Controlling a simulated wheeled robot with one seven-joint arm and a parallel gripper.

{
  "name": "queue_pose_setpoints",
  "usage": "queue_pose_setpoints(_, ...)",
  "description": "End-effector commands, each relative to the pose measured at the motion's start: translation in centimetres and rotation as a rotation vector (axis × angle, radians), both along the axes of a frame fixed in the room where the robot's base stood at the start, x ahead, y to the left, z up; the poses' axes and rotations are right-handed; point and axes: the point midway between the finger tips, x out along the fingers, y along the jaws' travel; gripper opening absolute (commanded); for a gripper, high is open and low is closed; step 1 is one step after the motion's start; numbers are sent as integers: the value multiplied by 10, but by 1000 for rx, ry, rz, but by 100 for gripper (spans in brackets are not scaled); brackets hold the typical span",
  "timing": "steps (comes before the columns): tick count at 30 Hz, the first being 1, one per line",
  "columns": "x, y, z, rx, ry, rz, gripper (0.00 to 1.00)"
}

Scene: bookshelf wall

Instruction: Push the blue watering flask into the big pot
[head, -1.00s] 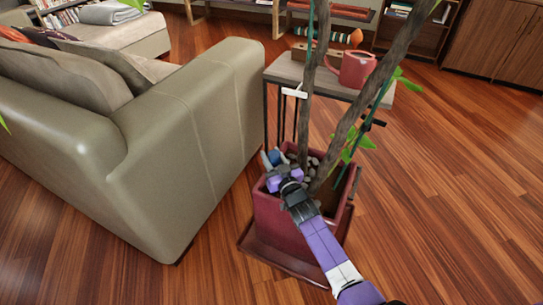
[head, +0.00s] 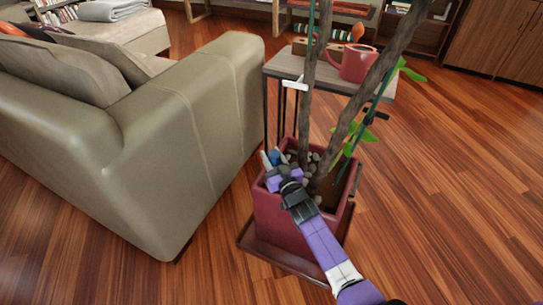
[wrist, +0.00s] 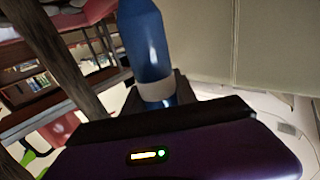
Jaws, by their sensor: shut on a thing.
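The big pot (head: 283,222) is a square, dark red planter on a matching saucer, filled with pebbles and holding a plant with thick stems. My gripper (head: 275,163) is over the pot's back left rim, beside the stems. The blue watering flask (wrist: 147,40) stands out beyond my gripper in the wrist view, with a pale band near its narrow lower part. My gripper (wrist: 160,95) is shut on that narrow part. In the head view only a small blue bit of the flask shows at the gripper; I cannot tell whether its tip touches the pebbles.
An olive sofa (head: 215,120) stands close to the left of the pot. A small side table (head: 345,75) with a red watering can (head: 357,62) is just behind it. Plant stems (head: 350,120) rise right of my gripper. Wooden floor is clear on the right.

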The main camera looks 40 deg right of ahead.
Motion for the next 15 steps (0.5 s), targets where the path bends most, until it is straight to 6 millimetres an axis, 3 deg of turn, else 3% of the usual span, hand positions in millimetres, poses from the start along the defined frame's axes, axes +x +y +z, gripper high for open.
queue_pose_setpoints(15,0,0,-15,0,-1,0,0)
